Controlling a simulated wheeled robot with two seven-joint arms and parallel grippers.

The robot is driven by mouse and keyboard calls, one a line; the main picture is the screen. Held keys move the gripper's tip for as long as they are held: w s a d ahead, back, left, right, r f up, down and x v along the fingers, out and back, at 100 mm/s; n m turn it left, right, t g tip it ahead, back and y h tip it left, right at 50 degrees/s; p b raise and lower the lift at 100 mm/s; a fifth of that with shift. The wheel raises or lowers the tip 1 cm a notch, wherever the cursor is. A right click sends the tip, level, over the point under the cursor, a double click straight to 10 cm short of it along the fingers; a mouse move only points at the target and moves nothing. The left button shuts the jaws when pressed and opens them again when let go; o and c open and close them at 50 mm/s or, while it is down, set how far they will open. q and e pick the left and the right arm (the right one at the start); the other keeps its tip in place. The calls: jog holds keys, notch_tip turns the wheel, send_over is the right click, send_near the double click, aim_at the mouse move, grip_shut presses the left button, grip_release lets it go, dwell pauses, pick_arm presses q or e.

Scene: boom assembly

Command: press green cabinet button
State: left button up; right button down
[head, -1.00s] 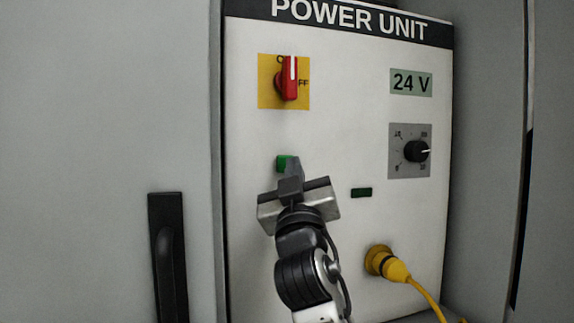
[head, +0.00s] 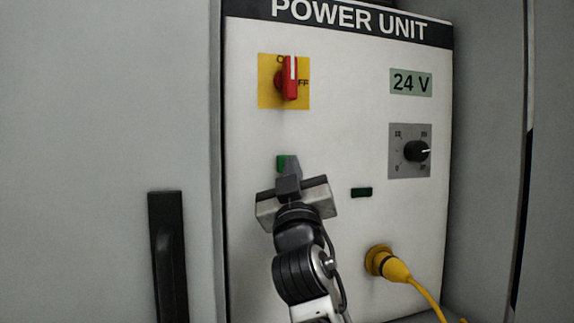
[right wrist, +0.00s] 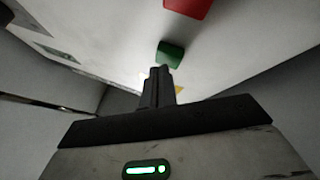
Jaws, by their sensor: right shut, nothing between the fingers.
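The green button (head: 282,161) is on the white power unit panel (head: 340,130), below the red switch. My right gripper (head: 292,166) is shut and empty, its fingertips in front of the button and hiding its right part. In the right wrist view the green button (right wrist: 170,53) shows just beyond the closed fingertips (right wrist: 160,70). A narrow gap seems to lie between them, but I cannot tell for sure whether they touch. My left gripper is not in view.
A red rotary switch (head: 288,78) on a yellow plate is above the button. A black dial (head: 416,151), a small dark green indicator (head: 361,192) and a yellow plug with cable (head: 392,266) are to the right. A black door handle (head: 168,255) is at left.

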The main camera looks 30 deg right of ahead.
jog(key=shift+w+d, duration=0.1)
jog(key=shift+w, duration=0.25)
dwell(0.6)
jog(key=shift+s, duration=0.15)
jog(key=shift+s+a, duration=0.2)
jog(key=shift+s, duration=0.5)
jog(key=s, duration=0.2)
jog(key=s+a+p, duration=0.1)
jog(key=s, duration=0.1)
jog(key=shift+s+a, duration=0.1)
jog(key=shift+s, duration=0.3)
